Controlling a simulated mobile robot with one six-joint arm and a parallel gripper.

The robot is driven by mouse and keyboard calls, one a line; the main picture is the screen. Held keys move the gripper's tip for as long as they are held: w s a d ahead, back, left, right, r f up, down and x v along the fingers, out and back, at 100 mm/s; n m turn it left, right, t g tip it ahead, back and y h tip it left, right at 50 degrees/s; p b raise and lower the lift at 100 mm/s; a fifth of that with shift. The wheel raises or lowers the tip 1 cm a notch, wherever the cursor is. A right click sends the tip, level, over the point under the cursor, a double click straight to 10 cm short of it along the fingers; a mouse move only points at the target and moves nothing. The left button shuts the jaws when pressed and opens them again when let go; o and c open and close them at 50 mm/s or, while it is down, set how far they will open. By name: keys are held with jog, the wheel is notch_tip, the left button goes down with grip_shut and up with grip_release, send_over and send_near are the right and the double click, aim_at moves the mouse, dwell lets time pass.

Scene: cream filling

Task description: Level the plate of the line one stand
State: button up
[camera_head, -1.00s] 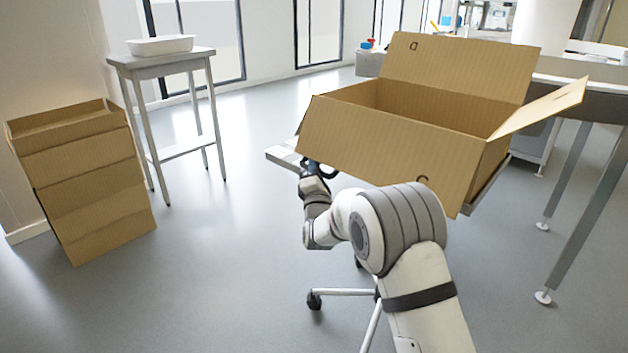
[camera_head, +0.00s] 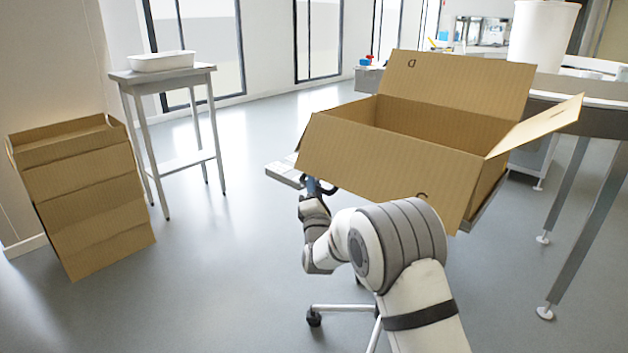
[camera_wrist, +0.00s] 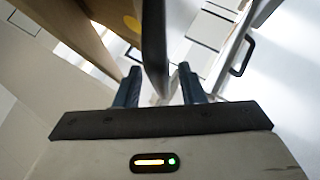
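The line one stand carries its grey plate (camera_head: 283,176) under a large open cardboard box (camera_head: 390,160). The plate shows only at the left and right of the box. Its edge slopes down to the right in the head view, but I cannot tell tilt from perspective. My gripper (camera_head: 318,186) is at the box's near left, by a dark handle. In the wrist view my gripper (camera_wrist: 158,84) has its fingers apart, with a dark upright bar (camera_wrist: 154,45) in the gap. The bar is nearer the left finger, and no clear grip shows.
A small metal table (camera_head: 195,78) bears a white tray (camera_head: 162,61). A grey table (camera_head: 590,118) stands close right of the box. The stand has a caster base (camera_head: 340,308). The floor between is clear.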

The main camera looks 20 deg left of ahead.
jog(key=p+v, duration=0.1)
jog(key=v, duration=0.5)
dwell(0.3)
